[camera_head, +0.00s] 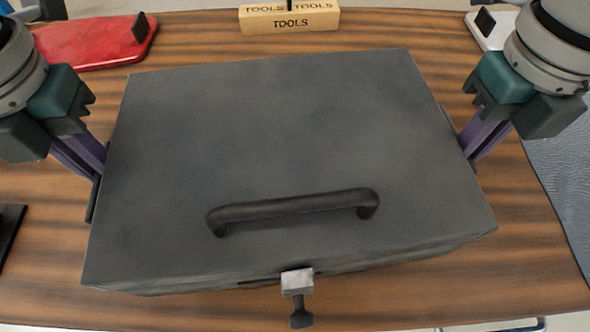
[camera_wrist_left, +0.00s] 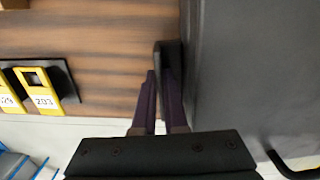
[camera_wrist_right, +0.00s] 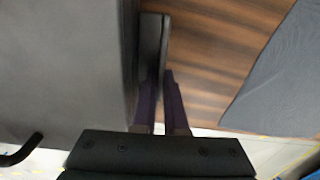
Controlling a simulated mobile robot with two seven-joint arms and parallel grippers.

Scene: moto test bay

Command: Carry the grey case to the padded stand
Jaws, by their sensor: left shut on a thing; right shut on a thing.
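The grey case (camera_head: 290,130) fills the middle of the head view, with a dark handle (camera_head: 293,208) on its lid and a latch (camera_head: 298,283) at its near edge. It is slightly tilted in the picture. My left gripper (camera_head: 98,178) is at its left side, shut on a dark side grip, which also shows in the left wrist view (camera_wrist_left: 168,62). My right gripper (camera_head: 466,152) is at its right side, shut on the matching grip (camera_wrist_right: 152,50). The case hides whatever is under it. I cannot identify a padded stand for certain.
The case is over a striped wooden table (camera_head: 40,255). A red board (camera_head: 95,42) lies at the back left and a wooden tools box (camera_head: 288,17) at the back. A dark blue-grey padded surface (camera_head: 565,175) is at the right. Yellow numbered tags (camera_wrist_left: 42,90) are at the left.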

